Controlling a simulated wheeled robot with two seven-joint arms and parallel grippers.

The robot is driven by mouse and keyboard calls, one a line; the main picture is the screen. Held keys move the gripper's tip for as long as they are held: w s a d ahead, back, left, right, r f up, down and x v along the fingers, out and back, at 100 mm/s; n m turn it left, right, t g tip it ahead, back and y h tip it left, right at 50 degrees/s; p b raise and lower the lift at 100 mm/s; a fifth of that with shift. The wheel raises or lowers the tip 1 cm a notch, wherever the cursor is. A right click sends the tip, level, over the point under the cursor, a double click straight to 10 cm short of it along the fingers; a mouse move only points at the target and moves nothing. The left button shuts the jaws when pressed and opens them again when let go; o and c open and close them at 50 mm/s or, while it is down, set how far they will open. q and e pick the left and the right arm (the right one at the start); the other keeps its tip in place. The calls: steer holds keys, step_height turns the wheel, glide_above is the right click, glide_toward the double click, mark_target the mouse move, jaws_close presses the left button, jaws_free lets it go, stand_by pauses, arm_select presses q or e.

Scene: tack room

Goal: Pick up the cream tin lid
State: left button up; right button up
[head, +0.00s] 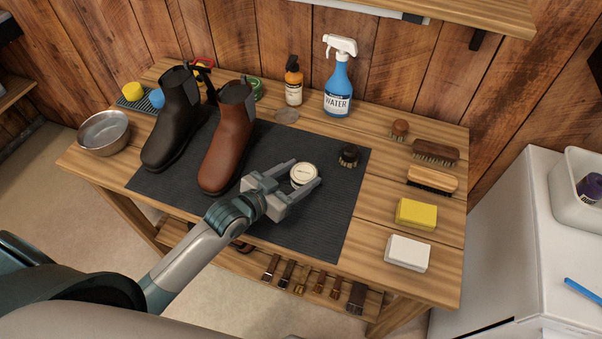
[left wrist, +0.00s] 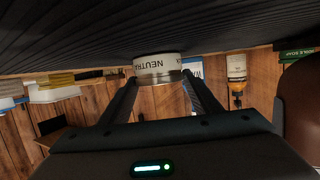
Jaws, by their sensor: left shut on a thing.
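The cream tin (head: 302,177) is small and round with a pale labelled top, over the dark mat (head: 325,217). In the left wrist view, which is upside down, the tin's white side (left wrist: 158,65) reads "NEUTRA", and the silver band of the cream tin lid (left wrist: 160,79) is on the side away from the mat. My left gripper (head: 304,173) is shut on the lid, one finger on each side; its fingertips (left wrist: 160,77) are level with the silver band. I cannot tell whether lid and tin are apart. My right gripper is out of view.
A brown boot (head: 228,138) and a black boot (head: 173,120) stand left of the gripper. A small round dark brush (head: 349,156) is close on the right. A yellow sponge (head: 416,214) and white block (head: 408,253) lie farther right. The mat's front right is clear.

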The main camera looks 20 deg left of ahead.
mark_target(300, 177)
arm_select(q)
steer(key=shift+r, duration=0.45)
step_height(300, 177, up, 3)
steer(key=shift+d+r+b, duration=0.1)
steer(key=shift+r+b, duration=0.1)
steer(key=shift+b, duration=0.45)
steer(key=s+d+r+b, duration=0.1)
steer(key=s+d+r, duration=0.1)
steer(key=d+r, duration=0.4)
steer(key=d, duration=0.5)
steer(key=shift+s+r+b, duration=0.35)
steer(key=shift+b, duration=0.05)
steer(key=shift+w, duration=0.1)
